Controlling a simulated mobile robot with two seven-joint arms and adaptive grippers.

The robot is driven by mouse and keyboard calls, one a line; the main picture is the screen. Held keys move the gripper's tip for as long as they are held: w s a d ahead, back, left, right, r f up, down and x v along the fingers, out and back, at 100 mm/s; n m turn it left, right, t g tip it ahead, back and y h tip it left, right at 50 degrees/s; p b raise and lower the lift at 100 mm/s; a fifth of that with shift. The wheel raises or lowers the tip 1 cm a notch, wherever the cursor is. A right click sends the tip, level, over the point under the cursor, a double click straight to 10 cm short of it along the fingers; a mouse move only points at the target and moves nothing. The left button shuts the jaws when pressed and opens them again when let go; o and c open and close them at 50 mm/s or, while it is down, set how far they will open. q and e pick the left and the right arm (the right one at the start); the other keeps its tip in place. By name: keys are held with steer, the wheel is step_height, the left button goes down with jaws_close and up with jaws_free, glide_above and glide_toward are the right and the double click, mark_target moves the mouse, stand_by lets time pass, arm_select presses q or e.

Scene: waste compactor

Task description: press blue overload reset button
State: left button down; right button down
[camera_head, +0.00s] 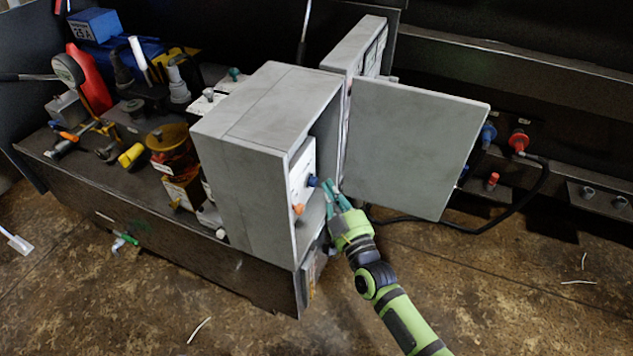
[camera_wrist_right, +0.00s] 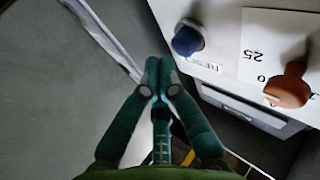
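The blue overload reset button (camera_head: 313,181) sticks out of a white panel inside the open grey box. It also shows in the right wrist view (camera_wrist_right: 187,40), beside a label partly reading "RESET". My right gripper (camera_head: 329,186) reaches into the box opening, its fingertips just right of the button. In the right wrist view its fingers (camera_wrist_right: 158,66) meet at the tips with nothing between them. The tips appear close to the button, with a small gap visible to its left. My left gripper is not in view.
An orange knob (camera_head: 298,209) sits below the button on the same panel. The open grey door (camera_head: 415,145) stands right of my gripper, leaving a narrow space. A cluttered dark bench (camera_head: 160,235) is at left; a black cable (camera_head: 505,212) runs behind the door.

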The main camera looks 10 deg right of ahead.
steer(key=shift+w+a, duration=0.2)
steer(key=shift+a, duration=0.15)
steer(key=shift+w+a, duration=0.3)
steer(key=shift+a, duration=0.05)
stand_by(0.6)
stand_by(0.4)
steer(key=shift+s+d+p, duration=0.4)
steer(key=shift+s+d, duration=0.15)
steer(key=shift+d, duration=0.15)
steer(key=s+d, duration=0.1)
steer(key=s+d+p, duration=0.1)
steer(key=d, duration=0.2)
steer(key=shift+s+d, duration=0.1)
steer(key=shift+s, duration=0.3)
stand_by(0.6)
